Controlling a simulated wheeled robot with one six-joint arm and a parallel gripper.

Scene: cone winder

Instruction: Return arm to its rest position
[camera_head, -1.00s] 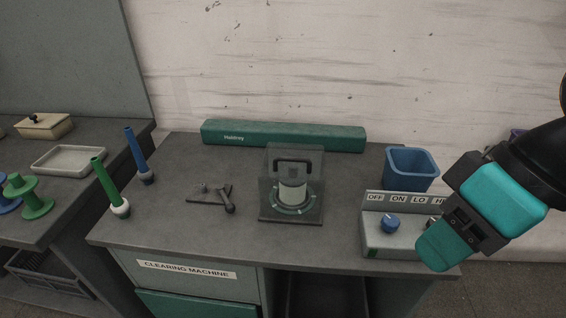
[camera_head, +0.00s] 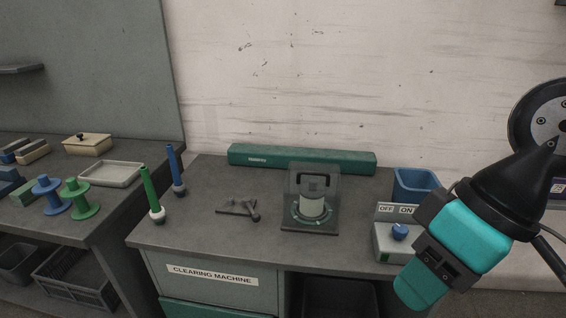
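My gripper (camera_head: 422,272) is at the lower right, in front of the control box, with black and turquoise housing. It points down and to the left. Its fingertips cannot be made out, so I cannot tell whether it is open or shut or holds anything.
The clearing machine (camera_head: 312,230) stands mid-table with its clear guard around a pale cylinder. A blue bin (camera_head: 408,184) is behind the control box. A side table holds a tray (camera_head: 111,182) and spools (camera_head: 80,199).

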